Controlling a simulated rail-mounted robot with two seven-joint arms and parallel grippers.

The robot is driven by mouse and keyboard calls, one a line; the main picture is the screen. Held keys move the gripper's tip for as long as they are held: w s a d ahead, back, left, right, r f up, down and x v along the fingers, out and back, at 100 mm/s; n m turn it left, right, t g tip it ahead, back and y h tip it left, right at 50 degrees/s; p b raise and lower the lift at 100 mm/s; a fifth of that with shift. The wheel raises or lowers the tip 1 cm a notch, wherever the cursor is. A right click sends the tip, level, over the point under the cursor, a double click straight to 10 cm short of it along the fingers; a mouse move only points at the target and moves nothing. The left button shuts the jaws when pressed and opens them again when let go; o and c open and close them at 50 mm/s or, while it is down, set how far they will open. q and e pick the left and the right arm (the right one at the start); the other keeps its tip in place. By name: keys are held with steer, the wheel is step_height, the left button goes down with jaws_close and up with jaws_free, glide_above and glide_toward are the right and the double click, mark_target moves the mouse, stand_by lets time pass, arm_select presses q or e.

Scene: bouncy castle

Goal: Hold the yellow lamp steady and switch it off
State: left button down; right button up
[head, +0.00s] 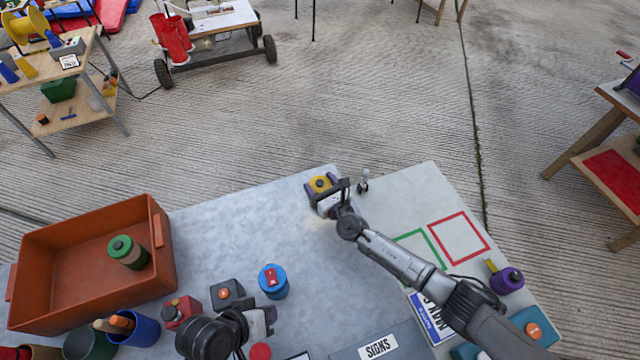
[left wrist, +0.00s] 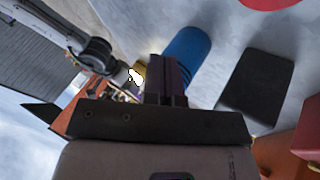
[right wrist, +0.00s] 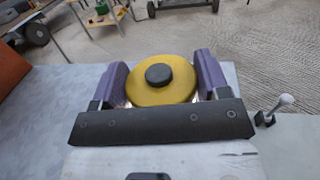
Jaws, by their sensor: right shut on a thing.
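The yellow lamp (head: 319,184) stands near the far edge of the grey table. It is a round yellow disc with a dark button (right wrist: 158,74) on top. A pale glow shows at its lower edge and on the table nearby. My right gripper (head: 322,190) is shut on the lamp, with one purple finger on each side of it in the right wrist view (right wrist: 160,85). My left gripper (head: 270,314) is low over the near part of the table, apart from the lamp. Its fingers look together and empty in the left wrist view (left wrist: 168,80).
A blue cylinder with a red top (head: 273,282) and a dark box with an orange button (head: 227,293) stand by my left gripper. An orange crate (head: 160,225) is at the left. A small lever (head: 364,182) stands right of the lamp. The table between lamp and blue cylinder is clear.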

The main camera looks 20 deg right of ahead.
arm_select(q)
steer(key=s+d+r+m+g, duration=0.25)
steer(key=d+g, duration=0.25)
steer(key=d, duration=0.5)
step_height(320, 180, up, 8)
steer(key=n+t, duration=0.8)
steer(key=n, duration=1.4)
glide_above(321, 184)
steer(key=shift+f, duration=4.2)
steer(key=shift+f, duration=0.2)
